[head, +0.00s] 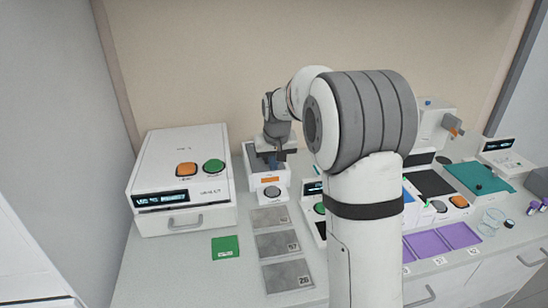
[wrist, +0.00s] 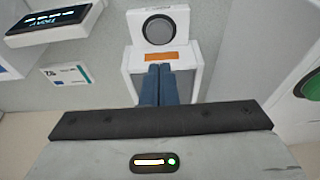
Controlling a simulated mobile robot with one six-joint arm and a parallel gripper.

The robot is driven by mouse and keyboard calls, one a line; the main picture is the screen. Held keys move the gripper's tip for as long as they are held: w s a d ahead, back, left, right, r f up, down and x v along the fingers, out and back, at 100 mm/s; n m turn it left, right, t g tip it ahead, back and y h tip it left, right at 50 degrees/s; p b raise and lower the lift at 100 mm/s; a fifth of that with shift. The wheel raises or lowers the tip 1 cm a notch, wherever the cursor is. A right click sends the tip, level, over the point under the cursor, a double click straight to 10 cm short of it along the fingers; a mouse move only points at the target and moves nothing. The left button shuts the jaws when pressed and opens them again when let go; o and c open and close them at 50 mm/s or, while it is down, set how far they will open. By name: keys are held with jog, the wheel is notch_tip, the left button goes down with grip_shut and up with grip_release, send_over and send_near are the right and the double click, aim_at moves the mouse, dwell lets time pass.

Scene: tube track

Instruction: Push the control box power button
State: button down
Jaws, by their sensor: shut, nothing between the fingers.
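A small white box (head: 268,181) with an orange label stands right of the large white unit. A round grey button (head: 272,192) is on its front part; no readable "control box" name shows. In the wrist view the grey button (wrist: 159,28) has a dark rim and lies beyond the orange label (wrist: 160,57). My gripper (head: 271,163) is over the box's open back part. Its blue fingers (wrist: 159,68) are together and empty, with tips near the label and apart from the button in the picture. Whether they touch the box cannot be told.
The large white unit (head: 180,180) has an orange button (head: 186,169), a green button (head: 213,166) and a display. Grey numbered pads (head: 277,244) and a green card (head: 225,246) lie in front. My arm hides part of the bench's middle. Purple trays (head: 444,240) lie right.

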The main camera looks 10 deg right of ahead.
aim_at(272, 189)
jog(key=x, duration=0.5)
jog(key=p+x, duration=0.1)
jog(key=x, duration=0.1)
jog(key=shift+s+f, duration=0.3)
jog(key=shift+f, duration=0.75)
